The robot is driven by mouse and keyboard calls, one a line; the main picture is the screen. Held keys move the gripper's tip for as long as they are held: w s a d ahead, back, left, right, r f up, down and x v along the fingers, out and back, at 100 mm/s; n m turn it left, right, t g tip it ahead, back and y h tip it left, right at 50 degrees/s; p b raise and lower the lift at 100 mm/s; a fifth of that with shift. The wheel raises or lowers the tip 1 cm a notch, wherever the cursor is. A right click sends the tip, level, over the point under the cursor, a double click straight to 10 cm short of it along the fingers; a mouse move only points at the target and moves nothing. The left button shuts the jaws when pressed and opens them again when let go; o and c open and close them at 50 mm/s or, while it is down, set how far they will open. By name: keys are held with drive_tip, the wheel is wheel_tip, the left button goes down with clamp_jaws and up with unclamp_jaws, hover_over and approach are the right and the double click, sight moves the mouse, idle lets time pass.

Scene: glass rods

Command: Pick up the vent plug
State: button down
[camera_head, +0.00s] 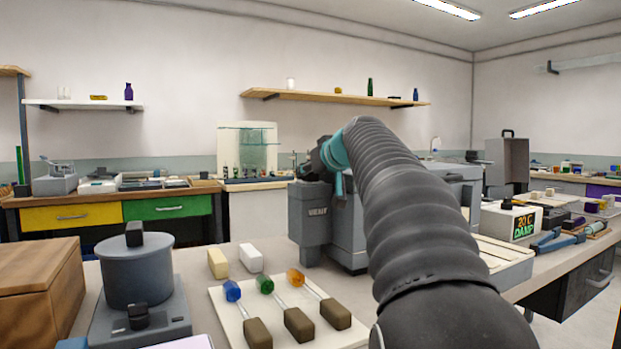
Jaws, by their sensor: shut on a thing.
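My arm reaches from the lower right up and away to a teal wrist joint. My gripper (305,171) is small and dark at the left of that joint, just above the grey furnace-like box (316,213). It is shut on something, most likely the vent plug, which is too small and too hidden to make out. I cannot tell whether the held thing still touches the box. The arm hides part of the box's right side.
On the near bench, a pale board (241,318) bears three rods with blue, green and orange ends. A grey round device (137,270) and a wooden box (40,285) stand to the left. A display box (511,222) and blue-handled tool (556,240) are at right.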

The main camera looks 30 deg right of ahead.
drive_tip(key=shift+r, duration=0.15)
drive_tip(key=shift+r, duration=0.7)
wheel_tip(320, 180, up, 3)
drive_tip(key=shift+f+p, duration=0.1)
drive_tip(key=shift+p, duration=0.6)
drive_tip(key=s+d+r, duration=0.5)
drive_tip(key=d+r, duration=0.1)
drive_tip(key=d, duration=0.4)
drive_tip(key=shift+s+d+r, duration=0.15)
drive_tip(key=shift+s+r, duration=0.1)
drive_tip(key=shift+s, duration=0.05)
